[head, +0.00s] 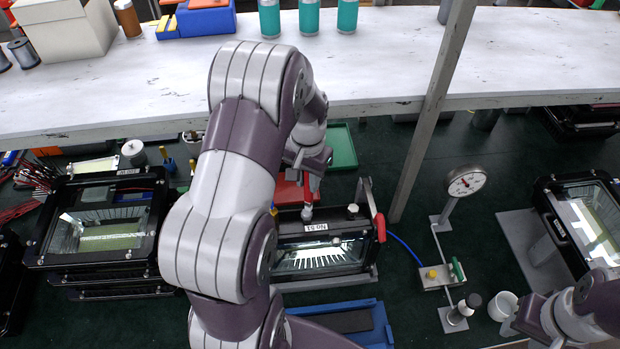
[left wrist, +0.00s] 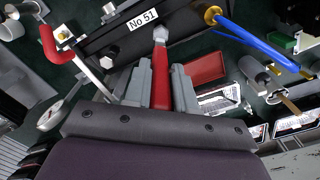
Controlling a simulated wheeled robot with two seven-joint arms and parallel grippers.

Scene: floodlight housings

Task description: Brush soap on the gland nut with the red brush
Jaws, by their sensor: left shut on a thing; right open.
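My left gripper (head: 308,172) is shut on the red brush (head: 307,192), which points down at the housing marked No 51 (head: 318,258). In the left wrist view, the red handle (left wrist: 161,88) sits between the gripper's fingers (left wrist: 160,82), and its pale tip (left wrist: 160,35) is just beside the label. The brass gland nut (left wrist: 212,15) is on the housing's edge, with a blue cable leaving it; the brush tip is apart from it. In the head view, my arm mostly hides that side. My right gripper (head: 512,325) is low at the right, open, partly cut off.
A white cup (head: 503,305) stands close to my right gripper. A dial gauge (head: 466,182) and a small valve block (head: 442,275) stand right of the housing, which has a red lever (head: 380,228). Other housings (head: 100,235) stack at left. A bench post (head: 432,110) rises behind.

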